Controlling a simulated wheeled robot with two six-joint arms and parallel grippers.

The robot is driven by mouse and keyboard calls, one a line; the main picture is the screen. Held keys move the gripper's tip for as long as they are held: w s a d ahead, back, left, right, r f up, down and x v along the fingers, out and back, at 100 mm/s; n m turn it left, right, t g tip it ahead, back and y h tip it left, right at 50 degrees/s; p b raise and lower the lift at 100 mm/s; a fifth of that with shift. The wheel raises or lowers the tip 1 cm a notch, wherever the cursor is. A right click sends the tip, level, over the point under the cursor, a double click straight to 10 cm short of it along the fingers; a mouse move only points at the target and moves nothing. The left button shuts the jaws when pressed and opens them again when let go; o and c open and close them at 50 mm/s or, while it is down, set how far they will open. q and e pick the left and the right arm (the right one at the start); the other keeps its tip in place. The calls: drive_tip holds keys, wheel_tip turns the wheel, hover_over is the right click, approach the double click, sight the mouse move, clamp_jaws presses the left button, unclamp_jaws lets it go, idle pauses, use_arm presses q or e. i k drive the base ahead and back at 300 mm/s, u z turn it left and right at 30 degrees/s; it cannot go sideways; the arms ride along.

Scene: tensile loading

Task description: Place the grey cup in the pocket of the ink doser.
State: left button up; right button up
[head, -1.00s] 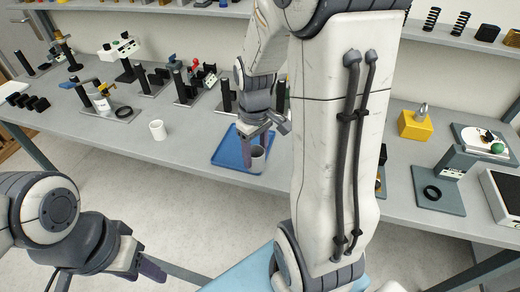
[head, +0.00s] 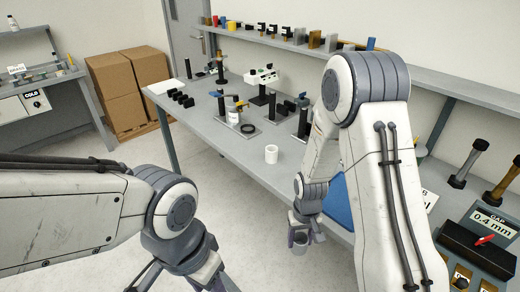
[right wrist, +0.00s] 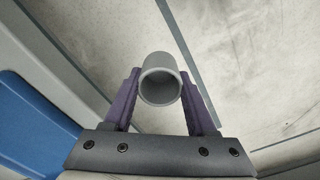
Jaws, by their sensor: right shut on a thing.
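The grey cup (head: 300,244) is between the fingers of my right gripper (head: 301,234), in front of the table's front edge. In the right wrist view the purple fingers of the right gripper (right wrist: 160,92) are shut on the cup (right wrist: 160,66), with its open rim towards the camera and bare floor behind. My left gripper (head: 224,284) is at the bottom edge, partly cut off, its fingers unclear. I cannot tell for sure which bench device is the ink doser; one stand on a plate holds a white bottle (head: 234,117).
A white cup (head: 271,153) stands on the grey table (head: 205,130) near its front edge. A black ring (head: 248,129) lies near the bottle. Cardboard boxes (head: 130,85) stand at the back left.

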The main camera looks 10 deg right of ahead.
sight(248, 130)
drive_tip(key=u, duration=0.45)
drive_tip(key=i, duration=0.45)
drive_tip(key=u, duration=0.3)
